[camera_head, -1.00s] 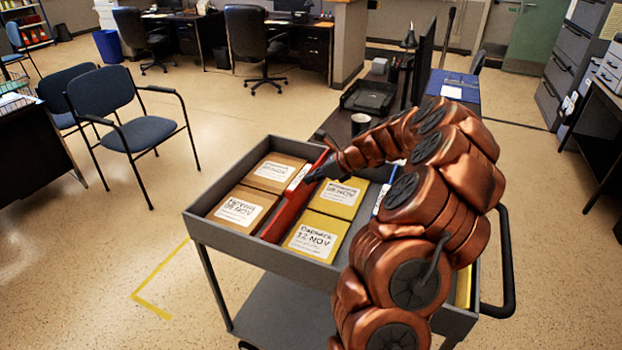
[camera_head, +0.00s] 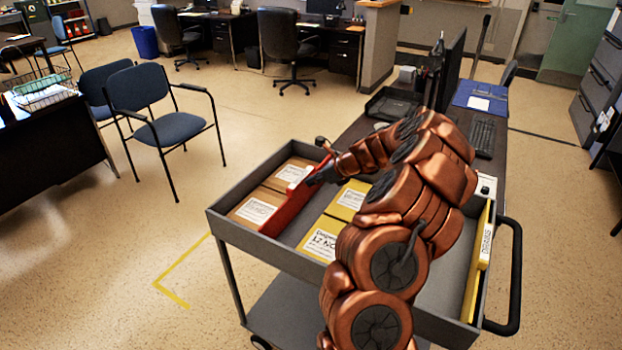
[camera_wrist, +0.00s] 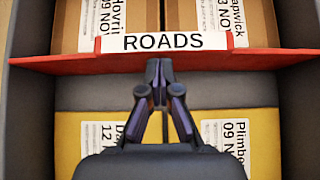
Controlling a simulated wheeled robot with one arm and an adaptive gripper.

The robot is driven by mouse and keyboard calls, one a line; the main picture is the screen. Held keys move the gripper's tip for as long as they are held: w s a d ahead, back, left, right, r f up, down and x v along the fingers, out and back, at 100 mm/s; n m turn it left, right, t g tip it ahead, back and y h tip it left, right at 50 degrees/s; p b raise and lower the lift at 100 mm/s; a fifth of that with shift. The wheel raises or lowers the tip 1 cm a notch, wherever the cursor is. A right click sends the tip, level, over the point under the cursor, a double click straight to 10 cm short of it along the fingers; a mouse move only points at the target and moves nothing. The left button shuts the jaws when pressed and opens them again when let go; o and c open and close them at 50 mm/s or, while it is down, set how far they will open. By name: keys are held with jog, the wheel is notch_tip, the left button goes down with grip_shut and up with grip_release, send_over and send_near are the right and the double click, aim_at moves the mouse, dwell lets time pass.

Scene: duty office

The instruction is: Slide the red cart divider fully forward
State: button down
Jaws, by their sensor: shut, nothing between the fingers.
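The red divider (camera_head: 289,206) stands upright across the grey cart tray (camera_head: 228,228). Brown packages (camera_head: 257,207) lie on its left side and yellow packages (camera_head: 320,240) on its right in the head view. In the wrist view the red divider (camera_wrist: 60,62) spans the tray and carries a white label (camera_wrist: 165,41) reading ROADS. My gripper (camera_wrist: 158,68) is shut and empty, its fingertips at the yellow-package side of the divider, just below the label. In the head view my gripper (camera_head: 318,177) is at the divider's upper part. Whether the tips touch it I cannot tell.
A yellow divider (camera_head: 478,262) labelled DRAINS stands at the tray's right end near the black push handle (camera_head: 512,285). A dark desk (camera_head: 370,125) stands behind the cart. Blue chairs (camera_head: 160,125) stand to the left, with open floor between.

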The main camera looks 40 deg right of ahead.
jog(key=s+f+b+v, duration=0.1)
jog(key=v, duration=1.1)
jog(key=shift+s+d, duration=0.35)
jog(key=shift+d, duration=0.1)
jog(key=w+a+r+n+g+y, duration=0.15)
jog(key=a+n, duration=0.25)
jog(key=a, duration=0.4)
jog(key=a+r+n+g, duration=0.1)
jog(key=a+r+n, duration=0.25)
jog(key=a, duration=0.45)
jog(key=s+a+n+g, duration=0.5)
jog(key=a+n, duration=0.4)
jog(key=a, duration=0.7)
jog(key=s+a+n+g+h, duration=0.1)
jog(key=s+a+n, duration=0.3)
jog(key=s, duration=0.2)
jog(key=s+a+n+h, duration=0.1)
jog(key=s+a+n, duration=0.2)
jog(key=s, duration=0.3)
jog(key=s+f+n+g+h, duration=0.2)
jog(key=s+n, duration=0.6)
jog(key=s, duration=0.6)
jog(key=shift+s+d+f+h, duration=0.3)
jog(key=shift+s+f+h, duration=0.05)
jog(key=shift+f+h, duration=0.2)
